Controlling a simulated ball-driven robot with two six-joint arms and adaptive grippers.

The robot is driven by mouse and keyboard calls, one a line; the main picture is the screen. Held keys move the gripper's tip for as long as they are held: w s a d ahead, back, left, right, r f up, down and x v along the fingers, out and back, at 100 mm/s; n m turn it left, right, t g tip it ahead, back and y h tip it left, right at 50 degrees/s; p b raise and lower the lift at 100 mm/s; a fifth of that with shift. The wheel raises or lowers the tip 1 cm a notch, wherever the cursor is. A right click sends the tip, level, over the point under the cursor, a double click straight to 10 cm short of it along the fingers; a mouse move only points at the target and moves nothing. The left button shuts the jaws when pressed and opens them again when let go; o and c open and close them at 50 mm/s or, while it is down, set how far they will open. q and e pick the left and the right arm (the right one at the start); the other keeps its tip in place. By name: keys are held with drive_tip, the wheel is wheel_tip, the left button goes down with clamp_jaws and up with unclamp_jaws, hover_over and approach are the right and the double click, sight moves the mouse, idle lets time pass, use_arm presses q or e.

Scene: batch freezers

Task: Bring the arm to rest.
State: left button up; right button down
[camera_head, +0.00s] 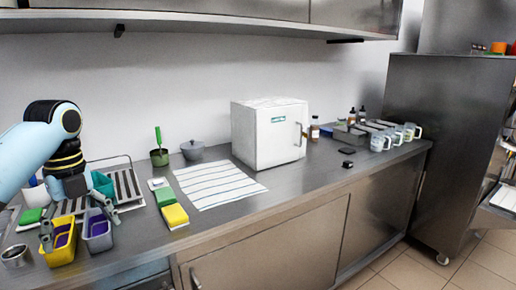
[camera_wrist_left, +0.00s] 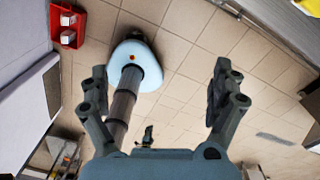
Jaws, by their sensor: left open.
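My left arm (camera_head: 40,150) comes in from the left in the head view, with its blue-white link and dark wrist. My left gripper (camera_head: 78,220) hangs in front of the left end of the counter, its fingers spread open with nothing between them. It overlaps the yellow and grey bins in the picture; no contact with them can be made out. In the left wrist view both fingers of the left gripper (camera_wrist_left: 160,90) stand wide apart, with tiled floor and my own base beyond. My right gripper is not in view.
A yellow bin (camera_head: 57,251) and a grey bin (camera_head: 97,240) stand at the counter's front left. Green and yellow sponges (camera_head: 174,216), a striped cloth (camera_head: 215,183) and a white box (camera_head: 268,135) lie further right. A red crate (camera_wrist_left: 68,24) shows in the left wrist view.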

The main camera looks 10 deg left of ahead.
use_arm(q)
drive_tip(key=s+d+f+n+g+b, duration=0.1)
drive_tip(key=s+d+f+n+b, duration=0.15)
drive_tip(key=s+f, duration=0.75)
drive_tip(key=s+d+f+n+g+h+b, duration=0.15)
drive_tip(key=s+f+b, duration=0.3)
drive_tip(key=f, duration=1.25)
drive_tip(key=s+d+f+n+g+y+b, duration=0.1)
drive_tip(key=s+f+g+b, duration=0.15)
drive_tip(key=s+f, duration=0.8)
drive_tip(key=s+d+f+n+t+b, duration=0.2)
drive_tip(key=s+f+n+t+b, duration=0.1)
drive_tip(key=s+f+n, duration=0.6)
drive_tip(key=s+d+f+n+t+y+b, duration=0.1)
drive_tip(key=s+d+f+n+t+b, duration=0.1)
drive_tip(key=s+f+n, duration=0.7)
wheel_tip(320, 180, down, 9)
drive_tip(key=shift+s+r+t+b, duration=0.1)
drive_tip(key=shift+s+t+b, duration=0.5)
drive_tip(key=shift+b, duration=0.35)
